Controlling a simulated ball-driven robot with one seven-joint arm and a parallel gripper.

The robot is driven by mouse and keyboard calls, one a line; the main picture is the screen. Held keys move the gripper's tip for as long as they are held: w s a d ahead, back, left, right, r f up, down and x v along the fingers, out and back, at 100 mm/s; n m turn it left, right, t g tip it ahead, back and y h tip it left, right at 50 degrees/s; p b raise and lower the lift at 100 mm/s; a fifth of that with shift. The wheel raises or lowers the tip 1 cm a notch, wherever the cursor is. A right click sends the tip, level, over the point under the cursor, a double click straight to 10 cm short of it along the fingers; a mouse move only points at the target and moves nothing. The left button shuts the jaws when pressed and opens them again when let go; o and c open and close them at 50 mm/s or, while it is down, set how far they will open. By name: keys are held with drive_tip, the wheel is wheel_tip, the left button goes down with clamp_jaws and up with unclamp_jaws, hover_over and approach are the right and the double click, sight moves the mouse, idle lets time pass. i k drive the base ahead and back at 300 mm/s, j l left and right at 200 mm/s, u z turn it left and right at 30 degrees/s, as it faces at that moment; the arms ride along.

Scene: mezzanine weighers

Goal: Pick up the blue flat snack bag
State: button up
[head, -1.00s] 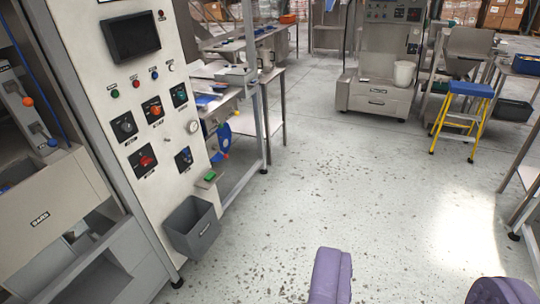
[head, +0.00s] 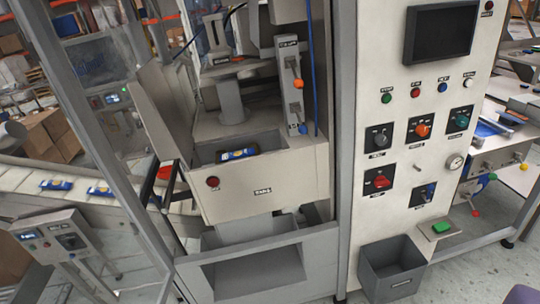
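A blue flat bag with yellow and white print (head: 239,154) lies in the grey tray of the weigher at the centre. Two similar blue bags lie on the conveyor at the left, one further left (head: 56,185) and one nearer the machine (head: 99,190). I cannot tell which of them is the named snack bag. Only a purple piece of my gripper (head: 525,295) shows at the bottom right corner. It is far from all the bags and its other finger is out of the picture.
A steel frame post (head: 95,150) stands between the conveyor (head: 25,203) and the weigher (head: 265,186). A control panel (head: 425,120) with knobs and a grey bin (head: 392,268) stand right of it. A small control stand (head: 60,245) is at lower left.

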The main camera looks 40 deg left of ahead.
sight(228, 156)
drive_tip(key=i+j+u, duration=0.15)
drive_tip(key=i+u, duration=1.2)
drive_tip(key=i, duration=0.2)
drive_tip(key=i+l+u, duration=0.3)
drive_tip(key=i, duration=0.25)
drive_tip(key=i+u, duration=0.5)
drive_tip(key=i+j, duration=0.05)
